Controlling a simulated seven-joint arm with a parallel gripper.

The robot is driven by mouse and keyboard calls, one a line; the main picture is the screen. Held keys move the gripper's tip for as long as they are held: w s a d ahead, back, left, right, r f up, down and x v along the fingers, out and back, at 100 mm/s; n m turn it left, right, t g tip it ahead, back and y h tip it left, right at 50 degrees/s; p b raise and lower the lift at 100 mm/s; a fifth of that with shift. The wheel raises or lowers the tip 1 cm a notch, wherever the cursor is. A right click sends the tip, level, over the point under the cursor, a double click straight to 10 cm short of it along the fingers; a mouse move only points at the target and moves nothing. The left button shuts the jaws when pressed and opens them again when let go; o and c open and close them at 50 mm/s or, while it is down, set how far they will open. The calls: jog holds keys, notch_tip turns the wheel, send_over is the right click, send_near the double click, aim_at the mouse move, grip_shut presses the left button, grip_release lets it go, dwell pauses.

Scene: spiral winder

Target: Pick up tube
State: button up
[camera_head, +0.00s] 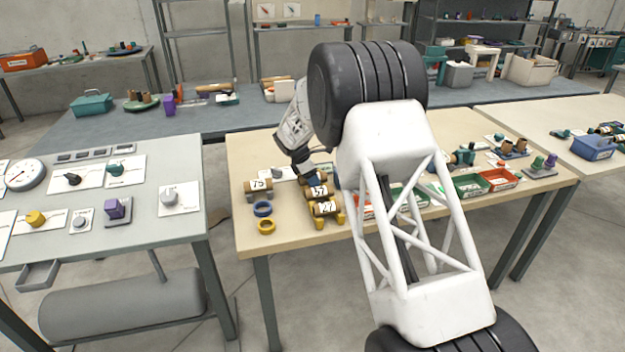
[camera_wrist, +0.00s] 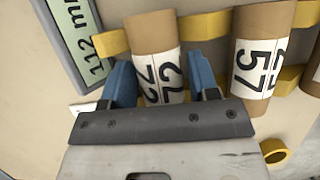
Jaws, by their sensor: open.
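My gripper (camera_wrist: 162,78) is open in the wrist view. Its two blue fingers stand on either side of a brown cardboard tube (camera_wrist: 150,32) with a white number label that seems to show 22. I cannot tell whether the fingers touch it. This tube rests on a yellow holder (camera_wrist: 205,25). A second tube (camera_wrist: 268,18), labelled 57, lies to its right. In the head view my gripper is low over the wooden table, its fingers partly hidden. Tubes labelled 75 (camera_head: 258,187), apparently 57 (camera_head: 319,192) and 27 (camera_head: 326,208) lie near it.
A display (camera_wrist: 76,35) reading 112 mm lies left of the gripper in the wrist view. A blue ring (camera_head: 263,208) and a yellow ring (camera_head: 266,227) sit at the wooden table's front left. Green (camera_head: 470,186) and red (camera_head: 500,179) trays stand to the right, beyond my arm.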

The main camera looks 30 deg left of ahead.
jog(key=shift+c, duration=0.3)
jog(key=c, duration=0.6)
jog(key=shift+r, duration=0.1)
jog(key=shift+r, duration=5.15)
